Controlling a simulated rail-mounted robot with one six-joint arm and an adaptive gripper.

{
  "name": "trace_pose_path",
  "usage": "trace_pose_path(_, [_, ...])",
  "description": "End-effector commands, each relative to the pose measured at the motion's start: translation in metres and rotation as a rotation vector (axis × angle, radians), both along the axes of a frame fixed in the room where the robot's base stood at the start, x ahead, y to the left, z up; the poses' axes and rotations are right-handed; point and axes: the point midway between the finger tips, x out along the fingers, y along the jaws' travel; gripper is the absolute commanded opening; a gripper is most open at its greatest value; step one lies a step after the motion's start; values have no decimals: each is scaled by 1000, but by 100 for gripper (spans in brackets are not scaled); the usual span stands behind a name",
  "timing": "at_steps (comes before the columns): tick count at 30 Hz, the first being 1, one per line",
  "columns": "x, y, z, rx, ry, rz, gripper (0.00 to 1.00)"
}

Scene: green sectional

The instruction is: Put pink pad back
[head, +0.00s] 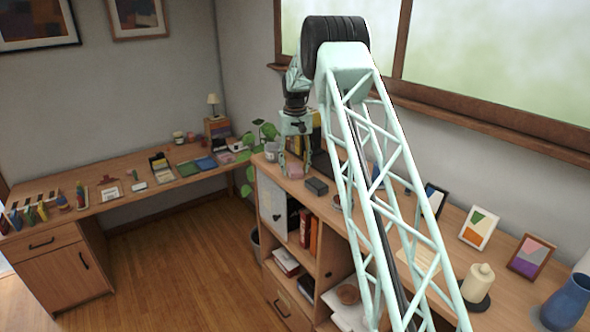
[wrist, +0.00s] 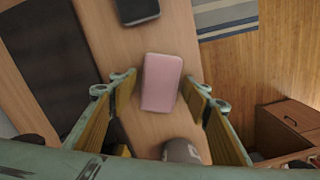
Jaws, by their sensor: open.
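The pink pad (wrist: 161,83) lies flat on the wooden cabinet top in the wrist view. In the head view the pad (head: 294,171) is a small pink shape under my gripper (head: 294,150), near the cabinet's far end. My gripper also shows in the wrist view (wrist: 160,95), with its two yellow-lined fingers wide apart, one on each side of the pad. It is open and empty. The fingertips appear above the pad; whether they touch it I cannot tell.
A dark grey box (head: 317,186) lies close by on the cabinet top. A grey cylinder (wrist: 183,151) stands near the pad in the wrist view. A long desk (head: 110,194) with many small items runs along the left wall. The wooden floor (head: 165,255) between is clear.

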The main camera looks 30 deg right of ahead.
Motion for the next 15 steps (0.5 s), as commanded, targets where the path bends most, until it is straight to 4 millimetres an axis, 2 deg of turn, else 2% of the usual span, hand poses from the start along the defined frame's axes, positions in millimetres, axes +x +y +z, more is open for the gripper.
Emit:
trace_pose_path(8, [1, 0, 28, -1, -3, 0, 44])
trace_pose_path(15, [0, 0, 62, 0, -2, 0, 44])
